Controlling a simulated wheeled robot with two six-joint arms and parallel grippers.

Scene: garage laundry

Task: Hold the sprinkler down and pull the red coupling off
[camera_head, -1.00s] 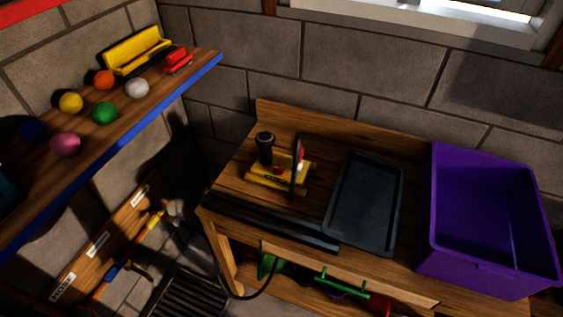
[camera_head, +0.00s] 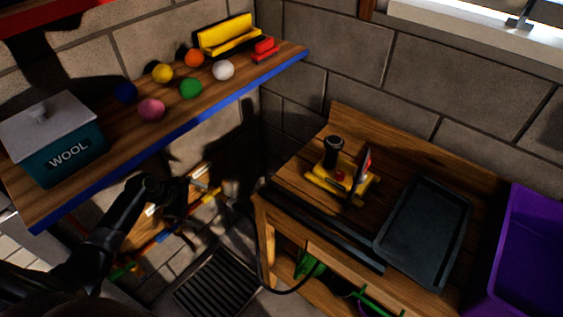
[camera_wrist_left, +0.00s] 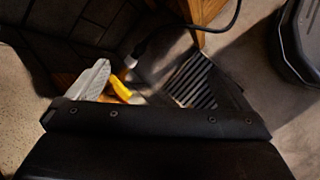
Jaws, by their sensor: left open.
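The yellow sprinkler (camera_head: 322,181) sits on the wooden bench near its back left corner. A black cylinder (camera_head: 332,148) stands on its left part, and a dark upright disc with red on it (camera_head: 366,160) rises at its right. A small red part (camera_head: 340,176) shows low in the middle; I cannot tell which red part is the coupling. My left gripper (camera_head: 192,188) is open and empty, left of the bench and well away from the sprinkler, below the shelf. My right gripper is out of view.
Dark bars (camera_head: 325,232) lie along the bench's front edge, beside a grey tray (camera_head: 457,240) and a purple bin (camera_head: 530,255). The blue-edged shelf (camera_head: 175,150) holds several balls and a teal WOOL box (camera_head: 60,150). A floor grate (camera_head: 215,282) lies below.

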